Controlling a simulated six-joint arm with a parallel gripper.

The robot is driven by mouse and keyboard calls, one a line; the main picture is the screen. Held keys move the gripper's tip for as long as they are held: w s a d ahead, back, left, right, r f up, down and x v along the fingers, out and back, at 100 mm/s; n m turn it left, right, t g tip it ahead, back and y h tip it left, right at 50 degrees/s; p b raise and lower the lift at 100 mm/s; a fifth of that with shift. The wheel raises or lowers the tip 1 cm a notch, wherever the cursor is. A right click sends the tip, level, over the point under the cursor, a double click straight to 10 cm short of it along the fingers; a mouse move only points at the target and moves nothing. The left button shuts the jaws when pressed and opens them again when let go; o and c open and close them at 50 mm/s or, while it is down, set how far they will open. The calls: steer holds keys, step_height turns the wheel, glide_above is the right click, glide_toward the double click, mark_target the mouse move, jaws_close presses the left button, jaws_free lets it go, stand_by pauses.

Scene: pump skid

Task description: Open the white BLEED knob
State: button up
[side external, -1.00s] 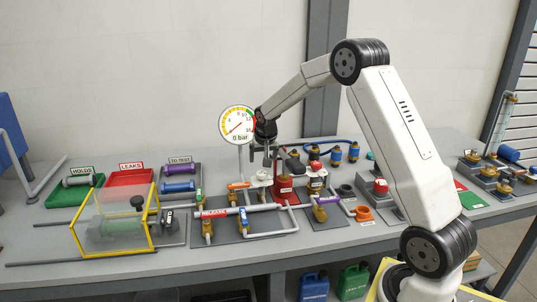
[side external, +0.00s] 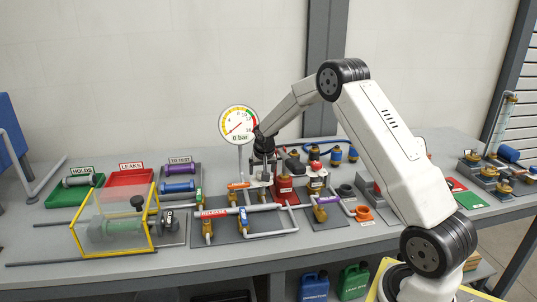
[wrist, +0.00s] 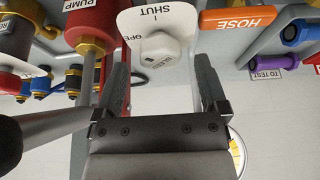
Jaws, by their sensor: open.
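The white BLEED knob (wrist: 162,58) sits on a white plate marked SHUT and OPEN in the wrist view; its lettering is partly cut off. My gripper (wrist: 161,68) is open, with one dark finger on each side of the knob and a gap on both sides. I cannot tell how deep the fingers reach around it. In the side external view my gripper (side external: 262,172) points down over the white plate, left of the red pump, and hides most of the knob.
The red PUMP body (side external: 285,189) stands close to the right of my gripper. The orange HOSE handle (side external: 238,186) is close on the left. The pressure gauge (side external: 238,123) stands behind and reads 0 bar. The RELEASE pipe (side external: 230,212) runs in front.

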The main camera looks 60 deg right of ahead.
steer(key=shift+w+d+f, duration=0.15)
steer(key=shift+d+f, duration=0.05)
steer(key=shift+f, duration=0.45)
jaws_close()
steer(key=shift+n+t+y, duration=0.4)
steer(key=shift+n+y, duration=0.4)
steer(key=shift+n, duration=1.5)
jaws_free()
